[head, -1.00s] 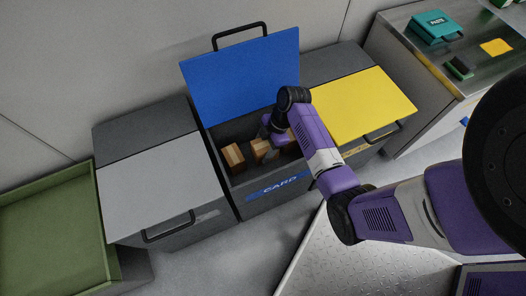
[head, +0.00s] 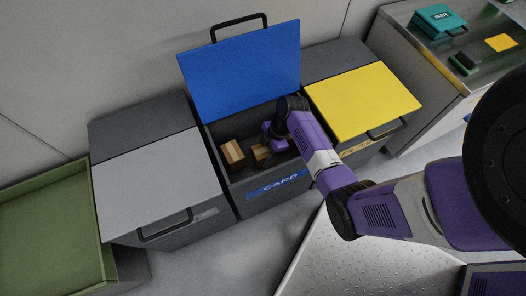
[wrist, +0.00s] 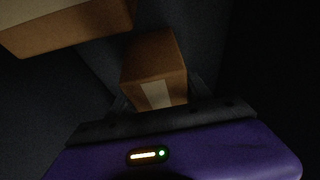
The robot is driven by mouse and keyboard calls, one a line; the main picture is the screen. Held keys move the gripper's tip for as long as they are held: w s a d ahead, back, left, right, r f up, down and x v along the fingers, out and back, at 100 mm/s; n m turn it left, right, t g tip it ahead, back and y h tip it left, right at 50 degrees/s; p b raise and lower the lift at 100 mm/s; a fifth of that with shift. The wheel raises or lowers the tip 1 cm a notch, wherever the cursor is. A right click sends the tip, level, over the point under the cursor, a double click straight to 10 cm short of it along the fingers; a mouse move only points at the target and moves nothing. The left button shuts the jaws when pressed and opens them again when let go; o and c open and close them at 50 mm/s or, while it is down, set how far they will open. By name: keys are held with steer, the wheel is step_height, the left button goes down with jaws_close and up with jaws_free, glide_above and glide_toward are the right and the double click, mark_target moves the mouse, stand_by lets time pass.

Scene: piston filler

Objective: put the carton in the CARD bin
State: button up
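The CARD bin (head: 276,187) is dark grey with a blue label, and its blue lid (head: 240,72) stands open. My gripper (head: 272,143) reaches down inside it. In the wrist view, a small brown carton (wrist: 154,62) with a pale tape strip lies just beyond my gripper (wrist: 160,103). The dark fingers show faintly on either side of it, apart, and look open. The gripper body hides the carton's near end. Another brown carton (head: 232,154) lies at the bin's left, and one (head: 262,154) lies beside my gripper. Which one the wrist view shows is unclear.
A bin with a closed grey lid (head: 150,180) stands at left and one with a closed yellow lid (head: 362,103) at right. A green open container (head: 45,235) is at far left. A metal bench (head: 470,75) holds a teal case (head: 440,20). The bin walls are close around my gripper.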

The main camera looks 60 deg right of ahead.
steer(key=o, duration=0.3)
steer(key=shift+r, duration=0.1)
steer(key=p+v, duration=0.4)
steer(key=v, duration=0.8)
stand_by(0.3)
